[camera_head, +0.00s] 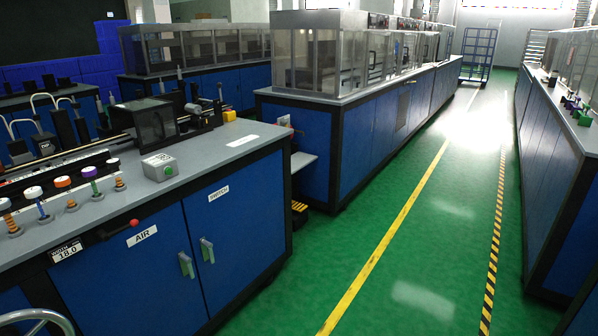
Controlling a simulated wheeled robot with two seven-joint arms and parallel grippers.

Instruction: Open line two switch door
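A blue cabinet door labelled SWITCH (236,222) is in the front of the near workbench at the left. It looks shut, flush with the bench front. Its green-grey handle (207,250) is at the door's left edge. To its left is a shut blue door labelled AIR (133,277), with a similar handle (186,265) at its right edge. I see no line number on the SWITCH door. Neither of my grippers shows in the head view.
The near benchtop (218,150) carries coloured spools, a grey box with a green button (160,167) and machinery. A red knob (134,223) sticks out of the bench front. The green aisle floor (420,220) to the right is clear. Another bench (545,130) lines its far side.

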